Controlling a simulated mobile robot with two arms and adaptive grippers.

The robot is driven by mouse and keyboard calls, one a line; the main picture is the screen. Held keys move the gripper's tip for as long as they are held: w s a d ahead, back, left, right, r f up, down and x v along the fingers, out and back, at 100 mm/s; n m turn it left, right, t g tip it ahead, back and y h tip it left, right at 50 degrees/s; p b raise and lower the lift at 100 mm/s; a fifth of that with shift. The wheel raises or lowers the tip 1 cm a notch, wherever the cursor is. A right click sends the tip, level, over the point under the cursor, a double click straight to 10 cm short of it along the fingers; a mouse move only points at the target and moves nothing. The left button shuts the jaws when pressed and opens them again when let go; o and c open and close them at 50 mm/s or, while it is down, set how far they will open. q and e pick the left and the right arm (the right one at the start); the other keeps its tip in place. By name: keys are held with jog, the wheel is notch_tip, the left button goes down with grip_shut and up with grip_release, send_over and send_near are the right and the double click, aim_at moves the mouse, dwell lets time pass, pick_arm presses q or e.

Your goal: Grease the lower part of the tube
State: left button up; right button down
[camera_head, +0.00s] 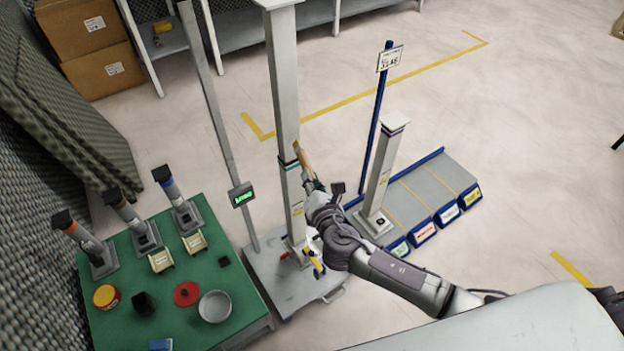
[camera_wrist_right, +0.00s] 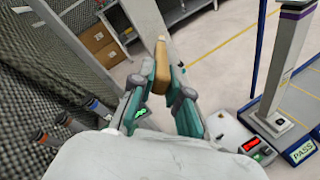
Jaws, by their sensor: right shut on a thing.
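A tall pale grey tube (camera_head: 284,85) stands upright on a low grey wheeled base in the head view. Its lower part (camera_head: 295,205) is narrower, below a dark and teal band. My right gripper (camera_head: 310,180) is shut on a tan block-like tool (camera_head: 302,158), probably a brush or applicator. The tool is upright beside the tube, near the band; I cannot tell whether it touches. In the right wrist view, the tool (camera_wrist_right: 161,66) sits between the teal fingers. Any grease on it cannot be made out. My left gripper is out of view.
A green table (camera_head: 235,277) at the left carries a yellow-and-red tin (camera_head: 106,297), a red disc (camera_head: 186,293), a metal bowl (camera_head: 215,307) and several short tubes on stands. A thin post with a green display (camera_head: 241,195) stands left of the tube. A shorter column (camera_head: 382,170) stands right.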

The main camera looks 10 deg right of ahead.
aim_at(308, 165)
jog(key=shift+w+a, duration=0.25)
jog(key=shift+w, duration=0.45)
dwell(0.3)
jog(key=shift+r, duration=0.15)
notch_tip(308, 165, up, 4)
jog(key=p, duration=0.4)
jog(key=shift+s, duration=0.1)
notch_tip(308, 165, up, 8)
jog(key=p, duration=0.8)
jog(key=shift+f+b, duration=5.35)
jog(key=shift+f, duration=0.9)
jog(key=shift+r, duration=0.1)
